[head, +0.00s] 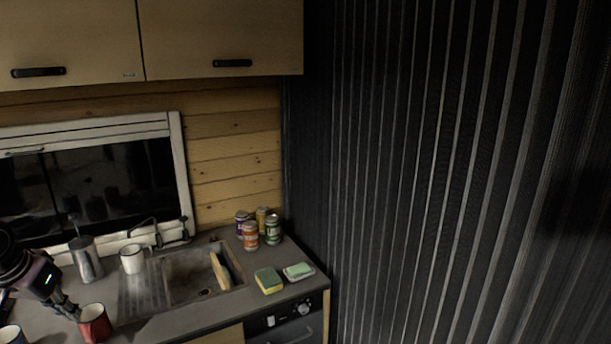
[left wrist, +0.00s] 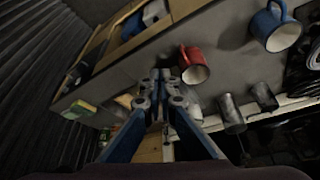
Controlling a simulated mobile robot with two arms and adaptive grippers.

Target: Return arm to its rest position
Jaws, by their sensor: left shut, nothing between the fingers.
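My left gripper (head: 70,312) is at the lower left of the head view, above the counter and close to the red mug (head: 95,322). In the left wrist view my left gripper (left wrist: 165,78) has its fingertips together with nothing between them. The red mug (left wrist: 194,66) shows just past the fingertips there; I cannot tell whether they touch it. In the head view the red mug stands at the counter's front edge. My right gripper is in neither view.
A metal pitcher (head: 87,264) and a white mug (head: 132,259) stand behind the gripper. The sink (head: 180,290) holds a tan object (head: 220,272). Several cans (head: 250,237) and a sponge (head: 268,281) are farther right. A blue mug (left wrist: 278,32) shows in the left wrist view.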

